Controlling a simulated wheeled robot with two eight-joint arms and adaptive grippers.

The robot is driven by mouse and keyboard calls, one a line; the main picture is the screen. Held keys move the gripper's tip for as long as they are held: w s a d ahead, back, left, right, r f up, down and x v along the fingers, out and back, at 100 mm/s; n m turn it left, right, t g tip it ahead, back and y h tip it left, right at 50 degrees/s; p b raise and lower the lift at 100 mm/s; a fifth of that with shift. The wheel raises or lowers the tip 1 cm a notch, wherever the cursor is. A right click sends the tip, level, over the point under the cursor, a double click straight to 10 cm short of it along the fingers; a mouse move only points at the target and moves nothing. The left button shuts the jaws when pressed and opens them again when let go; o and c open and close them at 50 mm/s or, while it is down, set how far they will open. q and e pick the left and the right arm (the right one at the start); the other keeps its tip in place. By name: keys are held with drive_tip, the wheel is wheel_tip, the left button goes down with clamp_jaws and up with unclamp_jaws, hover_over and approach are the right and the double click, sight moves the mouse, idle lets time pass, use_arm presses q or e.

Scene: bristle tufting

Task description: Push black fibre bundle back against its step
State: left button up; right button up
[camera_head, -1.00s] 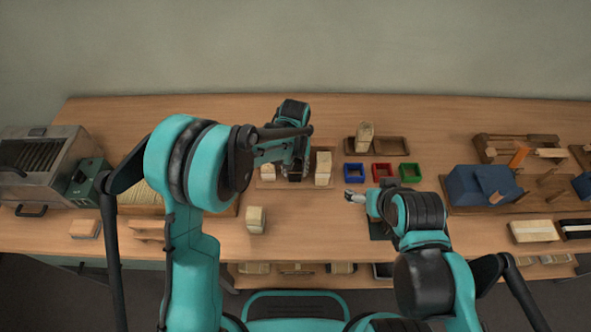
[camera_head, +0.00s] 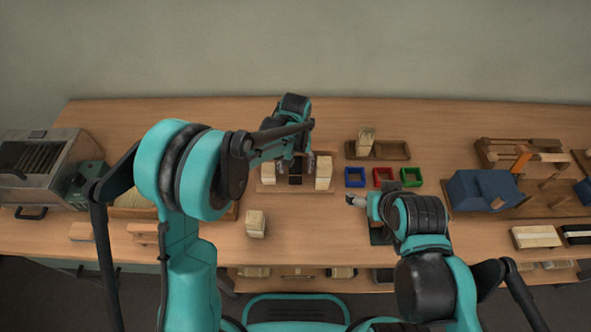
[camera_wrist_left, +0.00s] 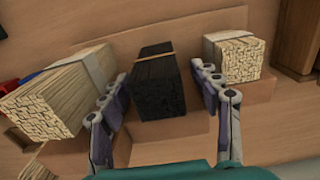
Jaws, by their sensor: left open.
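The black fibre bundle (camera_wrist_left: 158,85) lies in the middle slot of a wooden holder (camera_wrist_left: 178,140), banded near its far end. A pale bundle sits on each side of it: one at left (camera_wrist_left: 60,98) and one at right (camera_wrist_left: 236,56) in the left wrist view. My left gripper (camera_wrist_left: 163,90) is open, with one finger on each side of the black bundle. I cannot tell whether either finger touches it. In the head view the black bundle (camera_head: 295,180) shows small and dark below my left gripper (camera_head: 294,165). My right gripper (camera_head: 356,199) is low over the table; its jaws are too small to read.
Blue (camera_head: 355,178), red (camera_head: 383,177) and green (camera_head: 411,177) bins stand right of the holder. A lone pale bundle (camera_head: 256,223) stands in front of it. A wooden tray (camera_head: 390,151) is behind the bins. A metal-sided box (camera_head: 40,165) stands at far left.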

use_arm(q)
wheel_tip(320, 180, up, 10)
drive_tip(key=shift+f, duration=0.2)
idle(0.8)
drive_tip(key=shift+s+a+r, duration=0.1)
drive_tip(key=shift+a+r, duration=0.05)
drive_tip(key=shift+a, duration=0.05)
drive_tip(key=s+a+r+t, duration=0.3)
drive_tip(key=s+a+r, duration=0.3)
drive_tip(key=s+a, duration=0.3)
drive_tip(key=s+a+f+t, duration=0.1)
drive_tip(key=s+a+t, duration=0.3)
drive_tip(key=s+a, duration=0.4)
drive_tip(key=shift+s+f, duration=0.25)
drive_tip(key=shift+s, duration=0.55)
